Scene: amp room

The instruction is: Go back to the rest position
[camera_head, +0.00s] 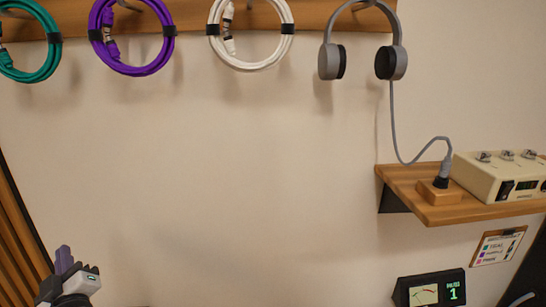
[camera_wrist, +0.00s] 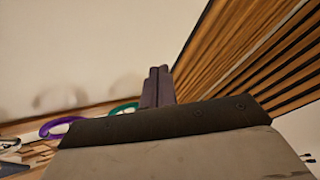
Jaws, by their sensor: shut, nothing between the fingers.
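My gripper (camera_head: 64,260) is at the lower left of the head view, raised in front of the wall and beside the slatted wood panel. Its fingers point up and are closed together with nothing between them. In the wrist view the closed fingers (camera_wrist: 158,86) stand out beyond the dark edge of the gripper body. No object is held or touched by the fingers.
A wooden rail (camera_head: 190,14) carries coiled cables in teal (camera_head: 33,74), purple (camera_head: 134,68) and white (camera_head: 258,66), plus grey headphones (camera_head: 392,62). At right, a wooden shelf (camera_head: 460,212) bears a cream box (camera_head: 500,178). A meter (camera_head: 430,290) sits below. The central wall is clear.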

